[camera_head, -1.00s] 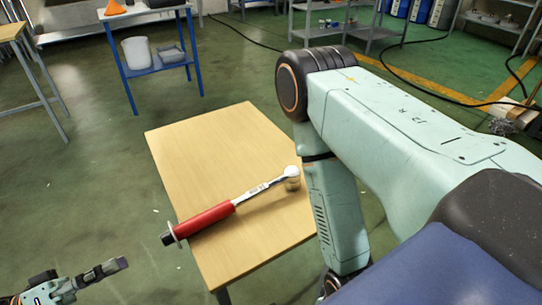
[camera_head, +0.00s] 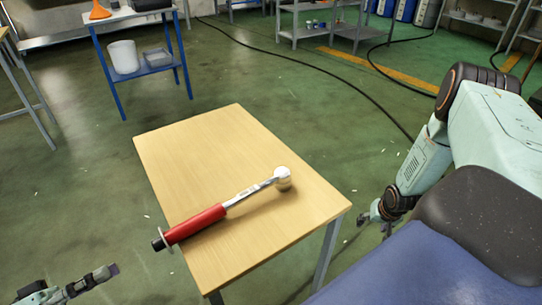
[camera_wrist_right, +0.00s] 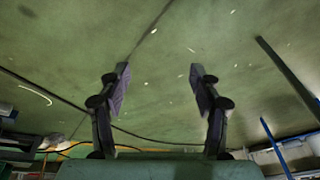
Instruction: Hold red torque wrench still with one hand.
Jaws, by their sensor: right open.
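The red torque wrench (camera_head: 205,220) lies on a small wooden table (camera_head: 215,150) in the head view. Its red handle points to the lower left and overhangs the table's left edge; its silver head is toward the right side. My left gripper (camera_head: 98,277) is at the bottom left, beside the table and apart from the wrench; its jaw opening cannot be made out. My right gripper (camera_head: 378,214) is right of the table, low and apart from it. In the right wrist view my right gripper (camera_wrist_right: 160,82) is open and empty, with floor beyond its fingers.
A blue-framed table (camera_head: 150,68) with a white bucket (camera_head: 124,56) stands at the back left. Grey shelving (camera_head: 318,28) stands at the back. A black cable (camera_head: 300,65) crosses the green floor, which is otherwise clear around the wooden table.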

